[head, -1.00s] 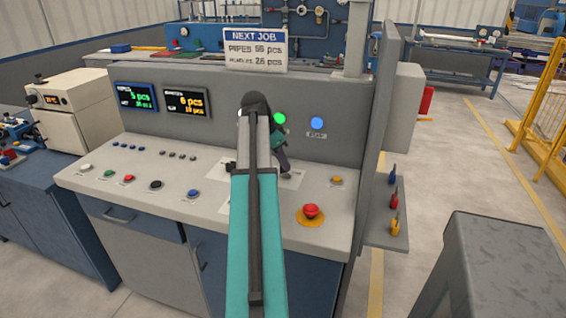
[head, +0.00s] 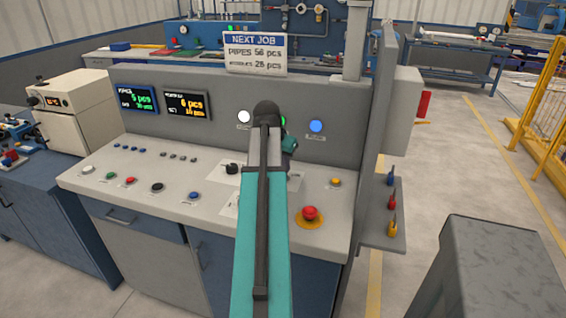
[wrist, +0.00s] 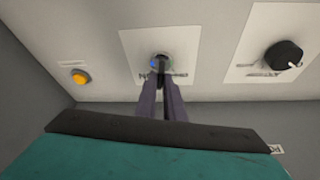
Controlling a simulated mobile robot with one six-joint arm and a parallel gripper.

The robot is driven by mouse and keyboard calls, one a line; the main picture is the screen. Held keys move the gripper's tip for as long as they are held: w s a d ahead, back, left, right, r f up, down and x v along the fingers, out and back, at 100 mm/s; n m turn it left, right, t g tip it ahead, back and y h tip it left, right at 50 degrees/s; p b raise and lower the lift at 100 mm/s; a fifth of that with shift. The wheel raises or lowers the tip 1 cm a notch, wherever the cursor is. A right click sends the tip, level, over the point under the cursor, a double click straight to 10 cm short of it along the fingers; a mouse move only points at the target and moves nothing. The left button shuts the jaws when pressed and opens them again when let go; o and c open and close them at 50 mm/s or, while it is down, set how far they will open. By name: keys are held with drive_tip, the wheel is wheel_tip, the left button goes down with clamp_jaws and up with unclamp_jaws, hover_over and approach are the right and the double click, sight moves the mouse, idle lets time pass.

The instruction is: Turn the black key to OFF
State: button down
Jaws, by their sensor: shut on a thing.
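In the wrist view, the two dark fingers of my gripper (wrist: 162,80) are shut on the black key (wrist: 163,58) on a white label plate (wrist: 185,42). A small blue spot shows beside the key. The fingers cover most of the plate's lettering, so I cannot read which mark the key points to. In the head view my teal arm hides the fingers and the key; only part of my wrist shows to the right of the arm.
A black rotary knob (wrist: 283,55) is on a second plate beside the key. A yellow button (wrist: 80,77) is on the other side. The head view shows a red mushroom button (head: 310,213) right of my arm, and colored buttons along the console (head: 120,165) at left.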

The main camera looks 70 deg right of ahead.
drive_tip(key=n+t+p, duration=0.1)
drive_tip(key=n, duration=0.2)
drive_tip(key=n+t+p, duration=0.1)
drive_tip(key=n, duration=0.2)
drive_tip(key=shift+s+r+y, duration=0.1)
drive_tip(key=shift+s+y, duration=0.1)
drive_tip(key=shift+y, duration=0.1)
drive_tip(key=n+t, duration=0.1)
drive_tip(key=n, duration=0.1)
drive_tip(key=n+t+y+p, duration=0.1)
drive_tip(key=n, duration=0.2)
drive_tip(key=shift+s+d, duration=0.1)
drive_tip(key=shift+n, duration=0.3)
drive_tip(key=c, duration=1.9)
unclamp_jaws()
drive_tip(key=shift+o, duration=0.2)
drive_tip(key=shift+s, duration=0.1)
drive_tip(key=b+v, duration=0.2)
drive_tip(key=v, duration=1.1)
drive_tip(key=shift+s+r, duration=0.2)
drive_tip(key=shift+r, duration=0.05)
drive_tip(key=shift+w, duration=0.1)
